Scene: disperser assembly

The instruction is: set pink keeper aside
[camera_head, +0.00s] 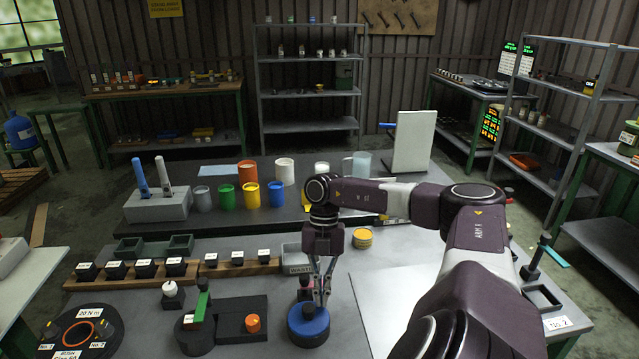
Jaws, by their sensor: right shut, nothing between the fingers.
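My right gripper (321,297) points down with its fingers together and empty. Its tips are over or just beside a blue round piece (308,328) on the grey bench. A small dark part with a reddish top (304,284) is at the left of the fingers, above the blue piece. I cannot tell whether this is the pink keeper, or whether the fingers touch it. No other clearly pink keeper can be made out, and my right arm hides part of the bench. My left gripper is not in view.
A black fixture with an orange knob (253,323) stands left of the blue piece. A white bobbin-like part (170,288) and labelled wooden racks (240,268) are further left. A yellow tin (362,238) is behind. A pale mat (385,310) at right looks clear.

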